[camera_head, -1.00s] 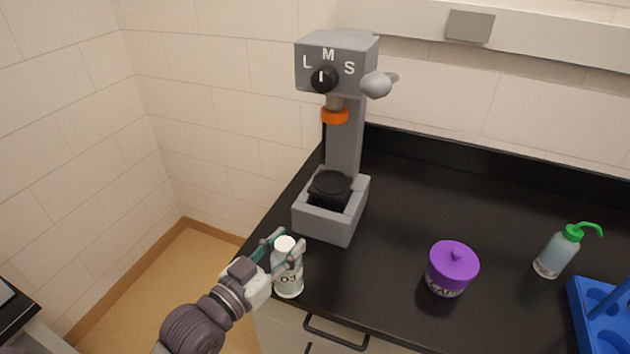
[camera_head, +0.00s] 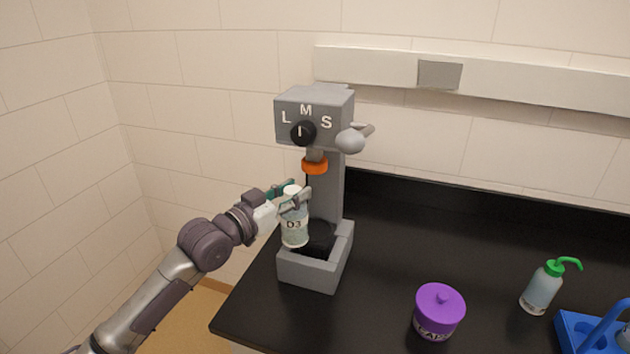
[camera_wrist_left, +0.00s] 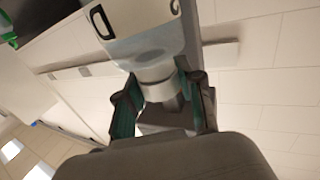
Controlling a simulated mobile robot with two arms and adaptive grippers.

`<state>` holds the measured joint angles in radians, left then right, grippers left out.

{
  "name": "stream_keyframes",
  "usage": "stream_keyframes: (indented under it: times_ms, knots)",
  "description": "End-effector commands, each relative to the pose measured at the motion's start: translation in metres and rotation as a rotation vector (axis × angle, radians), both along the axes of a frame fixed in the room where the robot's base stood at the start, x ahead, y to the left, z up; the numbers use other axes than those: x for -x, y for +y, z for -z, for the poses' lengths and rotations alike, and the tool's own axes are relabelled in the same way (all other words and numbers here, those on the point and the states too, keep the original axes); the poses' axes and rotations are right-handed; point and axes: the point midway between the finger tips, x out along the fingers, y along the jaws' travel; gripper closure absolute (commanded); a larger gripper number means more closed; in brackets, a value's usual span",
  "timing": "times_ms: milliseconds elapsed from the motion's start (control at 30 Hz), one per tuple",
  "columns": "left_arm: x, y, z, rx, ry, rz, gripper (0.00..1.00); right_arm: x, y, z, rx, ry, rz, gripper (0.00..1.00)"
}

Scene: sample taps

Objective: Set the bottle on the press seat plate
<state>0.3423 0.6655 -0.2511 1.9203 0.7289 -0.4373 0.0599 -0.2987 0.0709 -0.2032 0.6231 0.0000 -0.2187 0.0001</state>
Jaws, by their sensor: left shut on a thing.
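A clear bottle with a white cap and the label D3 (camera_head: 294,229) is upright in my left gripper (camera_head: 293,197), which is shut on it near the neck. The bottle also shows in the left wrist view (camera_wrist_left: 140,30), between the fingers (camera_wrist_left: 162,98). The grey press (camera_head: 315,110) stands at the back left of the bench. Its black seat plate (camera_head: 322,236) lies inside the grey base (camera_head: 312,270), partly hidden by the bottle. The bottle is in front and to the left of the plate; I cannot tell whether it touches the base. My right gripper is not in view.
The press's orange ring (camera_head: 315,165) hangs above the seat area. A purple lidded jar (camera_head: 439,309), a green-topped wash bottle (camera_head: 543,288) and a blue rack (camera_head: 575,330) stand to the right. The black bench (camera_head: 400,240) between them and the press is clear.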

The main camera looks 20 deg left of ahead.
Motion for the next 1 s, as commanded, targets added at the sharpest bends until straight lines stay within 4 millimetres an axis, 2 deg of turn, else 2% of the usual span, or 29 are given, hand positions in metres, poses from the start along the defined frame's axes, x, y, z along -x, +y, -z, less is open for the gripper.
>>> stream_keyframes:
  times_ms: [100, 333, 500, 633, 1000]
  knots:
    - [-0.019, -0.008, -0.004, 0.002, -0.005, -0.001, 1.00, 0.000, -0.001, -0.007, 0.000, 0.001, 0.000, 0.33]
    - [-0.037, -0.018, -0.003, 0.001, -0.003, 0.001, 1.00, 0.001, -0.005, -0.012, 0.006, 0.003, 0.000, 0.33]
    - [-0.065, -0.030, -0.004, 0.002, -0.004, 0.000, 1.00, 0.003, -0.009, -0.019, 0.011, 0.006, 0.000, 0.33]
    - [-0.063, -0.029, 0.013, -0.001, 0.000, 0.000, 1.00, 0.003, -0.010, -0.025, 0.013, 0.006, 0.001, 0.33]
    - [-0.063, -0.029, 0.019, -0.001, -0.003, 0.000, 1.00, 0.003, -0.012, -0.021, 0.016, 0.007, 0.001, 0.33]
